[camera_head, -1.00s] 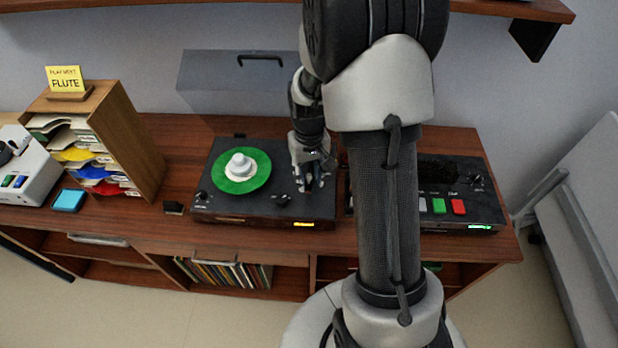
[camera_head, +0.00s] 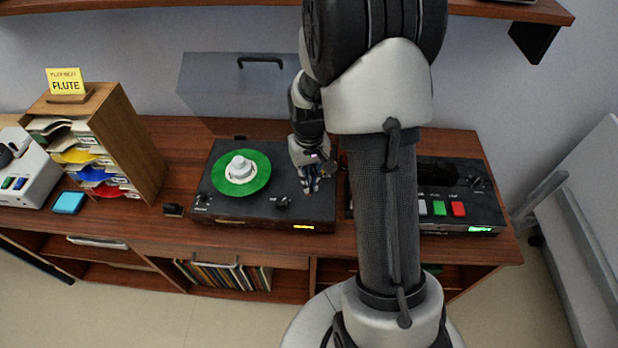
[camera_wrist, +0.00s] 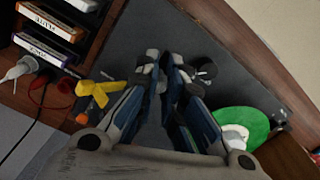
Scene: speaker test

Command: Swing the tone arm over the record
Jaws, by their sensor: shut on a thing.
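The record (camera_head: 241,172), green with a pale centre, lies on the left part of the black turntable (camera_head: 215,207). A grey-white knob-like piece (camera_head: 239,166) stands at its centre. My gripper (camera_head: 311,188) is low over the turntable's right side, to the right of the record. In the wrist view my gripper's blue-grey fingers (camera_wrist: 166,62) are close together, shut on a slim part, apparently the tone arm, which they almost wholly hide. The record (camera_wrist: 242,122) shows at the lower right there, apart from the fingers.
A black knob (camera_wrist: 204,68) is close beside the fingers. A yellow piece (camera_wrist: 99,92) and cassettes (camera_wrist: 50,22) are on their other side. A deck with coloured buttons (camera_head: 458,209) stands right of the turntable, a wooden sorter (camera_head: 128,140) left. A clear lid (camera_head: 230,85) is raised behind.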

